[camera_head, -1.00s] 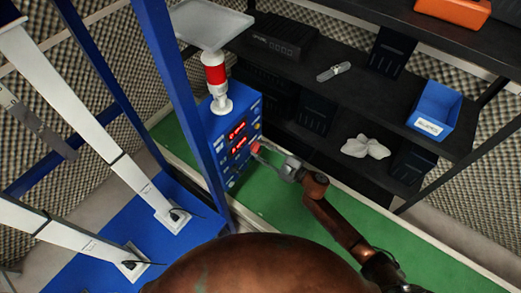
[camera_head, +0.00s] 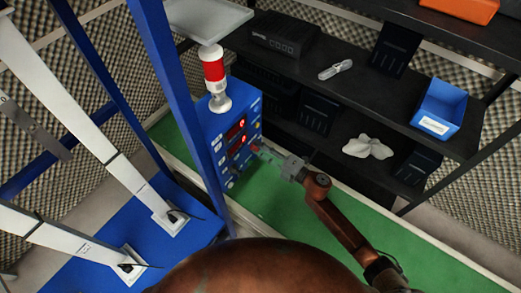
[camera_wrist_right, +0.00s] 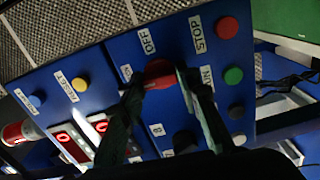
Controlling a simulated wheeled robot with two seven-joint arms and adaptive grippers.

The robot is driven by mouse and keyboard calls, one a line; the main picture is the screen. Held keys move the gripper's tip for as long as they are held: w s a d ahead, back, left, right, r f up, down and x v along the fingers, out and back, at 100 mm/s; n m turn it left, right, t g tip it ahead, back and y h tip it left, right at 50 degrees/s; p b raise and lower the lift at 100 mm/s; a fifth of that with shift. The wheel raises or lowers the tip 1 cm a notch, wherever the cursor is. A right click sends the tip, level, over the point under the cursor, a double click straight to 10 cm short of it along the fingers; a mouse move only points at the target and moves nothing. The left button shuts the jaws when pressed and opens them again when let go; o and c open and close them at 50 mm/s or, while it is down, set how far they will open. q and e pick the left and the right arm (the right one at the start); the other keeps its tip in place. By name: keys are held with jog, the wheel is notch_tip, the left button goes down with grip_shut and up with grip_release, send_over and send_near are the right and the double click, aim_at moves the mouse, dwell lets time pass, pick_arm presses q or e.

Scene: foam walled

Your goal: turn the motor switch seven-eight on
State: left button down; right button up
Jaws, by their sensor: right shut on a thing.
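A blue control panel (camera_head: 224,118) stands left of centre in the head view, and fills the right wrist view (camera_wrist_right: 172,32). A red knob (camera_wrist_right: 160,72) sits on it beside the label OFF (camera_wrist_right: 147,41). A label reading 8 (camera_wrist_right: 158,130) lies below it; a 7 label cannot be made out. My right gripper (camera_head: 261,149) is at the panel face. In the right wrist view, my right gripper's fingers (camera_wrist_right: 163,85) are shut on the red knob, one on each side, partly hiding the panel. My left gripper is not in view.
The panel also has a red STOP button (camera_wrist_right: 227,28), a green button (camera_wrist_right: 233,76) and red displays (camera_wrist_right: 75,147). A red and white beacon (camera_head: 214,68) stands on top. A blue frame post (camera_head: 176,70) is close on the left; black shelves (camera_head: 300,70) stand behind.

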jog(key=shift+n, duration=0.5)
jog(key=o, duration=1.2)
jog(key=shift+c, duration=0.2)
jog(key=v, duration=1.2)
jog(key=shift+f, duration=0.1)
